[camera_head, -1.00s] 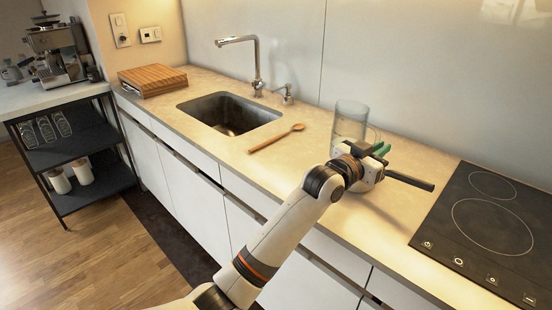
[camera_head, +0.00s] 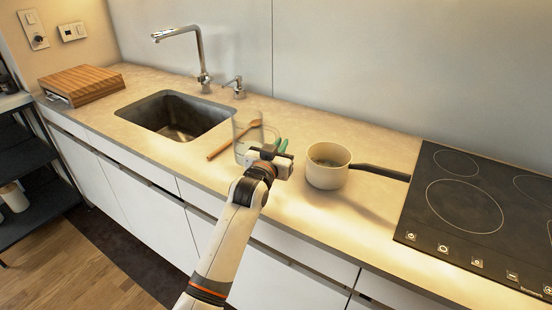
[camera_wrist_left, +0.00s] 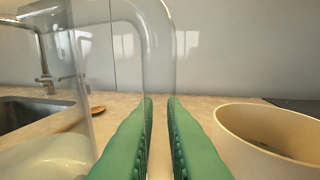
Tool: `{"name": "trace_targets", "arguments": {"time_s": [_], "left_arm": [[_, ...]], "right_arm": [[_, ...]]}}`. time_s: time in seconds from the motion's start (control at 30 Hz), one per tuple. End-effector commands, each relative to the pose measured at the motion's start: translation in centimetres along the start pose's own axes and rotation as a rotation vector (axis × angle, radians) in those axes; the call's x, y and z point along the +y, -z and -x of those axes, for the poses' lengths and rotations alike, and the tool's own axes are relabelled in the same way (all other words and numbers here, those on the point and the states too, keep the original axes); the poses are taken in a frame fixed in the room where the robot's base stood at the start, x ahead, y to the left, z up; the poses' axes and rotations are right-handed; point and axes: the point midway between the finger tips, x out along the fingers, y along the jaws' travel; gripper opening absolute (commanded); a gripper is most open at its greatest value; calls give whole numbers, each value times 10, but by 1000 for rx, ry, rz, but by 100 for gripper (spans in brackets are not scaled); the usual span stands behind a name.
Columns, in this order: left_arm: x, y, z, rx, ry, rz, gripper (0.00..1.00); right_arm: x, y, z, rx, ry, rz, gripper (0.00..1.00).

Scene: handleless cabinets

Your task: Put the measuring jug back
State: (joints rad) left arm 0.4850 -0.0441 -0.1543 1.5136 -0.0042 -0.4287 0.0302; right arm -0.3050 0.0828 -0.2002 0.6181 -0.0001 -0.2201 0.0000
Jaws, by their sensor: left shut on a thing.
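The clear measuring jug (camera_head: 246,128) is in front of the wooden spoon at the counter's front part. In the left wrist view the green fingers (camera_wrist_left: 160,105) close on the clear handle (camera_wrist_left: 158,30), with the jug's body (camera_wrist_left: 75,100) to the left. The gripper partly hides the jug's lower part, and I cannot tell whether its base touches the counter. My right gripper is not in view.
A cream saucepan (camera_head: 327,172) stands just right of my left gripper, its dark handle pointing toward the hob (camera_head: 462,205). The wooden spoon (camera_head: 222,147) lies behind and left of the jug. The sink (camera_head: 172,118), tap (camera_head: 200,55) and wooden board (camera_head: 82,84) are further left.

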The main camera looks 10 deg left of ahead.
Motion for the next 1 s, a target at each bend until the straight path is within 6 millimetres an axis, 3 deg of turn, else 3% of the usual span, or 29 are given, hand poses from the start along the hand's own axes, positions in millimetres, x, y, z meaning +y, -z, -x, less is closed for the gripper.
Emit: {"name": "trace_targets", "arguments": {"time_s": [0.3, 0.73, 0.77, 0.87, 1.0], "left_arm": [[0, 34, 0, -5, 0, -3, 0], [0, 41, 0, -6, 0, -3, 0], [0, 42, 0, -2, 0, -1, 15], [0, 42, 0, -2, 0, -1, 31], [0, 42, 0, -2, 0, -1, 32]], "right_arm": [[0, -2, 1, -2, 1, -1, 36], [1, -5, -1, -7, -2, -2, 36], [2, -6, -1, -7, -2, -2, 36], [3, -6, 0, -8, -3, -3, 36], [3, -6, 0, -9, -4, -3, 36]]}}
